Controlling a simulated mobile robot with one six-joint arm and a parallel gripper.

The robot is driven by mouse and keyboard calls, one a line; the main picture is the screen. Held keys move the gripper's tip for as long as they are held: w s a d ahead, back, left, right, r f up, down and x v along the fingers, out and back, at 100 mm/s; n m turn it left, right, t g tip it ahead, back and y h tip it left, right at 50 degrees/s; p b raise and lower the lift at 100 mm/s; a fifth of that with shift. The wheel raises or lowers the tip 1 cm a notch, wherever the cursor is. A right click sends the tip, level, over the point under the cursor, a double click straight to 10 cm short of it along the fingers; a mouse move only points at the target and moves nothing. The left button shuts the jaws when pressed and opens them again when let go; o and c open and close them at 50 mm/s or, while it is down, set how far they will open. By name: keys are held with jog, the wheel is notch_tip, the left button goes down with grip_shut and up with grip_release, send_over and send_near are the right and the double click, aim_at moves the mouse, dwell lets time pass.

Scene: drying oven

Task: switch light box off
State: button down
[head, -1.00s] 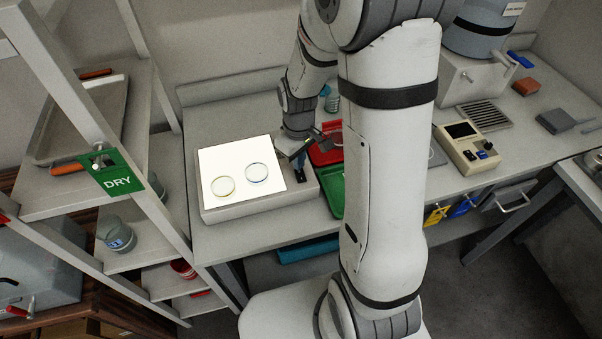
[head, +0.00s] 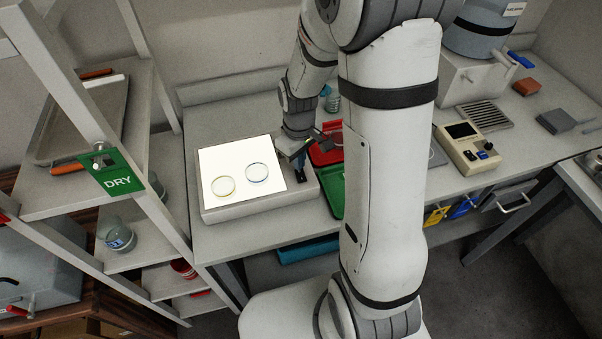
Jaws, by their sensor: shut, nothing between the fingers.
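The light box (head: 212,211) stands on the bench left of my arm, and its top panel (head: 226,159) glows bright white. Two round glass dishes lie on the panel, one with a yellowish rim (head: 223,186) and one with a bluish rim (head: 257,173). A dark switch (head: 300,178) sits on the light box's right-hand strip. My gripper (head: 301,163) is shut and empty, pointing down at the switch from just above or at its back end. I cannot tell whether it touches the switch.
A red tray (head: 322,155) and a green tray (head: 332,188) stand right of the light box, close to my gripper. A small device with a dark screen (head: 466,147) is farther right. A shelf rack with a green DRY sign (head: 118,181) stands at left.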

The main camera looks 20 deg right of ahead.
jog(key=shift+f+b, duration=0.75)
jog(key=shift+f, duration=0.15)
dwell(0.5)
jog(key=shift+r, duration=0.15)
jog(key=shift+r+p, duration=2.45)
jog(key=shift+r, duration=0.95)
jog(key=s+r+m+t+b, duration=0.1)
jog(key=s+r+m+t, duration=0.2)
jog(key=s+r, duration=1.1)
jog(key=r+m, duration=0.1)
jog(key=m, duration=0.2)
jog(key=shift+s, duration=0.35)
